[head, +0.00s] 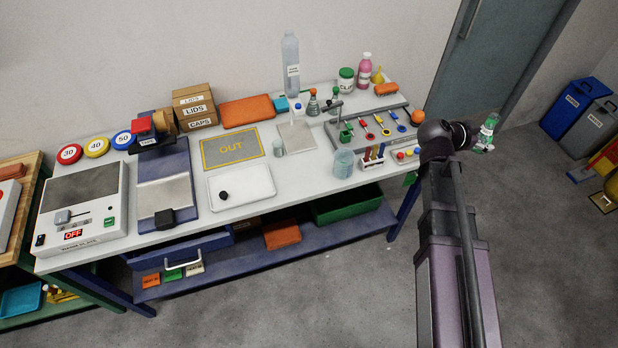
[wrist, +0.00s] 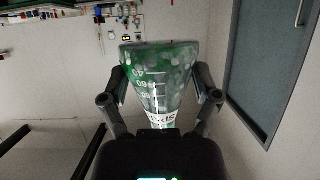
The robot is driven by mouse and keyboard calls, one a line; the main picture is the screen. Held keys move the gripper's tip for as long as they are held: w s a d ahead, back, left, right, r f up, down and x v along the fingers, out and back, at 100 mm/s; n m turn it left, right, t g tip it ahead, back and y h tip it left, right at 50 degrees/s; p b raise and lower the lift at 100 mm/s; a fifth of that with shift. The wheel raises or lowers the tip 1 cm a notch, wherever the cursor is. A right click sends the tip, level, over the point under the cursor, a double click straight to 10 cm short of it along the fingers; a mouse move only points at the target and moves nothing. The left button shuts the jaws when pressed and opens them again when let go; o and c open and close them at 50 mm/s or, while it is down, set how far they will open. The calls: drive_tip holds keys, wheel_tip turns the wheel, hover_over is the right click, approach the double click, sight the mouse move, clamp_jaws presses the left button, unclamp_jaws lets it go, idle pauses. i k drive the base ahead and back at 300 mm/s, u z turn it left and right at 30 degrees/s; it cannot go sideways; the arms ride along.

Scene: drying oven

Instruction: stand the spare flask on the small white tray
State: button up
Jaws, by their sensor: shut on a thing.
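My gripper (wrist: 163,92) is shut on a clear conical flask (wrist: 160,68) with green contents, printed marks and a white label. In the wrist view the flask's wide end is away from my wrist, between the two fingers. In the head view the held flask (head: 488,127) is in the air to the right of the workbench, over the floor.
Several bottles crowd the back.

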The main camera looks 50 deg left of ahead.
sight(259, 188)
drive_tip(key=z, duration=0.05)
drive_tip(key=i, duration=1.55)
drive_tip(key=z, duration=0.5)
drive_tip(key=k, duration=0.15)
drive_tip(key=u, duration=2.45)
